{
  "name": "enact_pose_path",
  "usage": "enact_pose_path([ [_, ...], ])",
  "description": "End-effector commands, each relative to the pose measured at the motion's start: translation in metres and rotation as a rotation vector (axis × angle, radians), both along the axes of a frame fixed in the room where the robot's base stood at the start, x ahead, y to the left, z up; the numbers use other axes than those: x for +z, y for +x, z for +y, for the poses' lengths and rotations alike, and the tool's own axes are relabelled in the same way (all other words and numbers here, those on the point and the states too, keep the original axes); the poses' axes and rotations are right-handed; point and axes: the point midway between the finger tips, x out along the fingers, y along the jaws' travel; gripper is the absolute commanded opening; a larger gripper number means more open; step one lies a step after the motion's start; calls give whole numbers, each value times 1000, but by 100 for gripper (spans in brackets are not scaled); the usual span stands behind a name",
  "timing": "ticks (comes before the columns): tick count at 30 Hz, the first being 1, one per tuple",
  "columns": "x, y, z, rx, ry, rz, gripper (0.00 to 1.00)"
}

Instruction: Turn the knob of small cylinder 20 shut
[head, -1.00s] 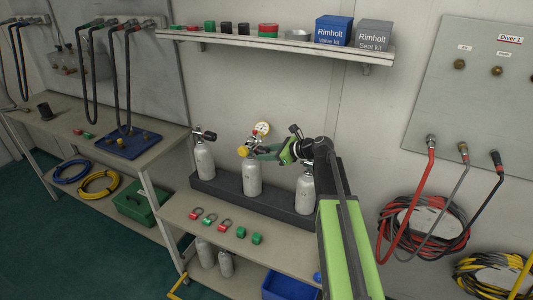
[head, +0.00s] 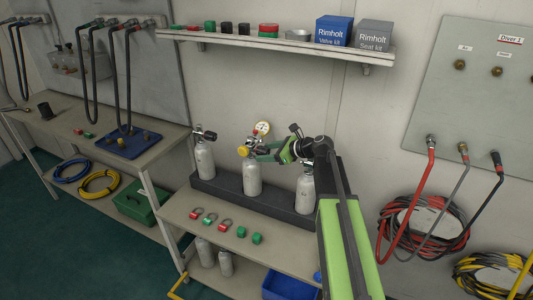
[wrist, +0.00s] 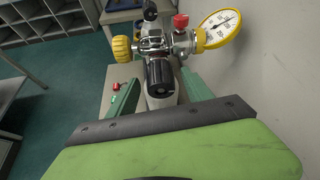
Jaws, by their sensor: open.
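Three small grey cylinders stand in a dark rack in the head view: a left one (head: 205,160), a middle one (head: 252,178) and a right one (head: 305,195), partly behind my arm. I can read no number on any of them. The middle one carries a yellow knob (wrist: 121,48), a pressure gauge (wrist: 219,29) and a black knob (wrist: 160,76) facing my wrist camera. My gripper (head: 262,152) is open at the middle cylinder's valve. In the wrist view its green fingers stand either side of the black knob; whether they touch it I cannot tell.
The rack (head: 230,194) stands at the back of a bench (head: 270,250) holding red and green shackles and blocks. A shelf (head: 240,36) with boxes runs above. Hoses hang from a panel (head: 460,100) at right. The wall is close behind the gauge.

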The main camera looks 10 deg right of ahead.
Motion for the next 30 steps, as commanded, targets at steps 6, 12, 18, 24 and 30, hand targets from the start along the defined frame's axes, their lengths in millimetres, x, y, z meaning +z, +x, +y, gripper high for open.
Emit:
enact_pose_path([
  [6, 50, 0, 1, 1, 0, 0, 59],
  [12, 76, -27, -43, -3, 1, 0, 59],
  [18, 99, -49, -80, -1, 0, 0, 59],
  [24, 107, -59, -97, 1, 0, 0, 59],
  [30, 107, -61, -99, 2, 0, 0, 59],
])
